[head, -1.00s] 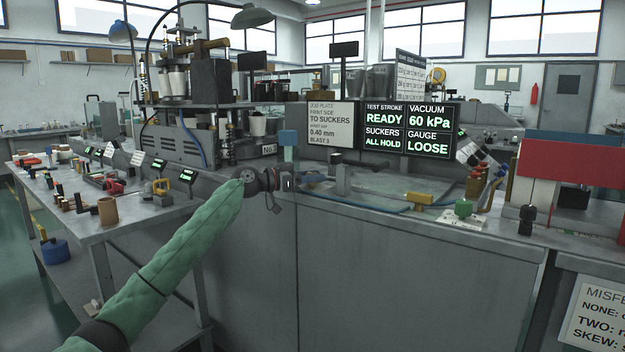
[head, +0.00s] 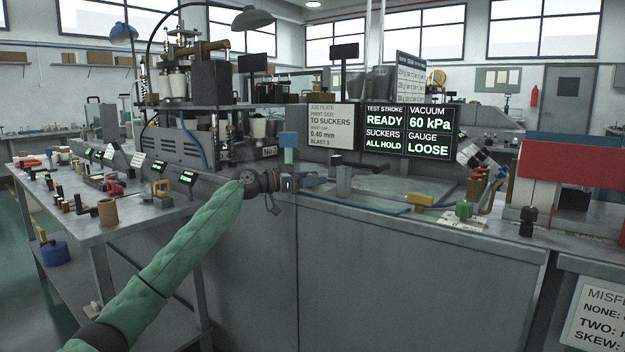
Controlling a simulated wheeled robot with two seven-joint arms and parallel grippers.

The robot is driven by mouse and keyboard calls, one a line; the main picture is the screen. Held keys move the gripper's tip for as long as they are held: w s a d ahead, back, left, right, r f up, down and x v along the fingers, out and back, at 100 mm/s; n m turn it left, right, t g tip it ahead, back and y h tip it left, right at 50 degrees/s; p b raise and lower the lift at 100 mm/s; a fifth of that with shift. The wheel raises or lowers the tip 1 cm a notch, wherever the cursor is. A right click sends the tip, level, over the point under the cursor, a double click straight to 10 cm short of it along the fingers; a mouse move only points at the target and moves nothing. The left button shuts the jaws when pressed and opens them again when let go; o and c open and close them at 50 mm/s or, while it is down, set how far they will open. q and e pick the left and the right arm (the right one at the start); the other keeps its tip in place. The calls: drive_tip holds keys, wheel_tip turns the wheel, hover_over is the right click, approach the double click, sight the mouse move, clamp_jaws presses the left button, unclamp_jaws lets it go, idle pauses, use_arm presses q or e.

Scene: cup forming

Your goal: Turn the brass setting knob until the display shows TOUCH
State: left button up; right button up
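The dark display panel (head: 408,130) stands on the bench; its GAUGE field (head: 428,148) reads LOOSE in green. My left arm, in a green sleeve, reaches from the lower left to the bench's front edge. My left gripper (head: 286,182) is at that edge, left of the grey fixture and below a blue block (head: 288,141). It is small and dark here, and I cannot tell whether its fingers are open or shut. I cannot make out the brass setting knob; the gripper may hide it. My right gripper is not in view.
A press machine (head: 200,110) stands behind my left gripper. A grey fixture with a lever (head: 345,180) and a yellow block (head: 419,200) lie to its right. A side table (head: 135,215) with tools and cups is at left.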

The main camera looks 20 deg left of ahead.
use_arm(q)
drive_tip(key=v, duration=0.7)
drive_tip(key=shift+s+a, duration=0.2)
drive_tip(key=shift+a, duration=0.1)
idle(0.3)
